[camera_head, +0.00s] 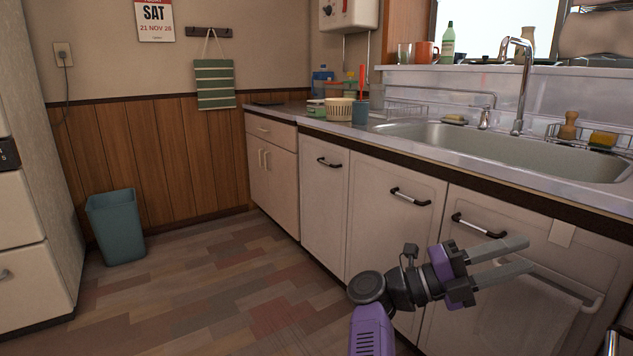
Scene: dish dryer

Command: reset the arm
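My arm shows at the bottom right, purple and dark grey, raised in front of the lower cabinets. My gripper (515,260) points to the right, with two long grey fingers spread apart. No object shows between the fingers. It is in front of the cabinet door (468,290) under the sink, near a black-and-white handle (479,226) and above a white towel (530,317) on a rail. I cannot tell how far the fingers are from the door.
The counter and sink (510,150) run along the right, above cabinets with handles (411,197). A blue-green bin (116,228) stands by the back wall. A pale appliance or cabinet (35,200) stands at the left. The patterned floor (200,290) between them is clear.

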